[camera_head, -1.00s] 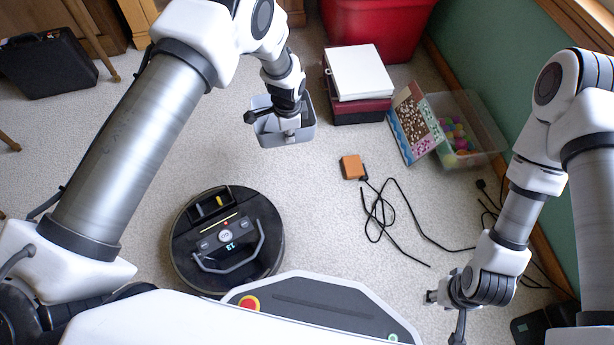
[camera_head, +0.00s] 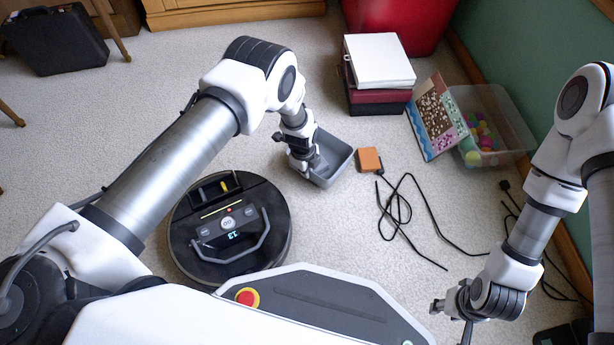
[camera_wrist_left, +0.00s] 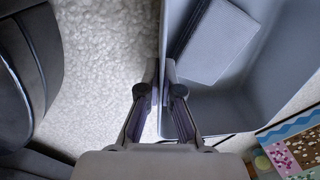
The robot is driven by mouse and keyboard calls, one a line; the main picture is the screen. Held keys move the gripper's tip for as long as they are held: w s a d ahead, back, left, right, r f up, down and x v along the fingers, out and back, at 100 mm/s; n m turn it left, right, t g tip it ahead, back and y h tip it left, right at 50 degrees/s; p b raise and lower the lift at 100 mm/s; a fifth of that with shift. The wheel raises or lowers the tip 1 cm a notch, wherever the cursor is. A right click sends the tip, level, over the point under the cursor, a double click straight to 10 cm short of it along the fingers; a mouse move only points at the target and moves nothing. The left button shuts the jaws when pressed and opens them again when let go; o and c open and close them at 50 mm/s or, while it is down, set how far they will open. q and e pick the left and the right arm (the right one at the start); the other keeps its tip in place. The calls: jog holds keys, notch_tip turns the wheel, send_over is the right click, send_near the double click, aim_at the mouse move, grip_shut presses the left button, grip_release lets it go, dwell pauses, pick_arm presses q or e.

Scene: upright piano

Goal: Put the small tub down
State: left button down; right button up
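The small tub (camera_head: 339,158) is a grey, open-topped rectangular tub, right of the round black robot vacuum in the head view. It fills the upper right of the left wrist view (camera_wrist_left: 270,95), where a grey block (camera_wrist_left: 215,40) lies inside it. My left gripper (camera_head: 312,166) is at the tub's left side. Its fingers (camera_wrist_left: 160,88) are close together on either side of the tub's wall, pinching it. I cannot tell whether the tub's bottom touches the carpet. My right gripper (camera_head: 451,318) is at lower right, away from the tub, its fingers apart and empty.
The robot vacuum (camera_head: 230,230) is left of the tub. An orange box (camera_head: 369,160) with a black cable (camera_head: 428,210) lies just to its right. Stacked cases (camera_head: 380,65), a patterned board (camera_head: 437,118) and a clear bin (camera_head: 505,125) of coloured balls stand beyond.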

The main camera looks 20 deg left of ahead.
pick_arm(q)
jog(key=shift+f, duration=0.75)
jog(key=shift+r, duration=0.2)
jog(key=c, duration=1.8)
grip_release()
jog(key=shift+f, duration=0.2)
jog(key=o, duration=0.5)
pick_arm(e)
jog(key=shift+f, duration=0.5)
pick_arm(q)
jog(key=r+p, duration=0.2)
jog(key=r, duration=0.2)
jog(key=r+p, duration=0.3)
jog(key=r, duration=0.1)
jog(key=s+r+p, duration=0.1)
jog(key=r+p, duration=0.2)
jog(key=r, duration=0.1)
jog(key=shift+s+a+r, duration=0.1)
jog(key=shift+a+r, duration=0.1)
jog(key=shift+a, duration=0.05)
pick_arm(e)
notch_tip(320, 180, up, 8)
jog(key=shift+s, duration=0.2)
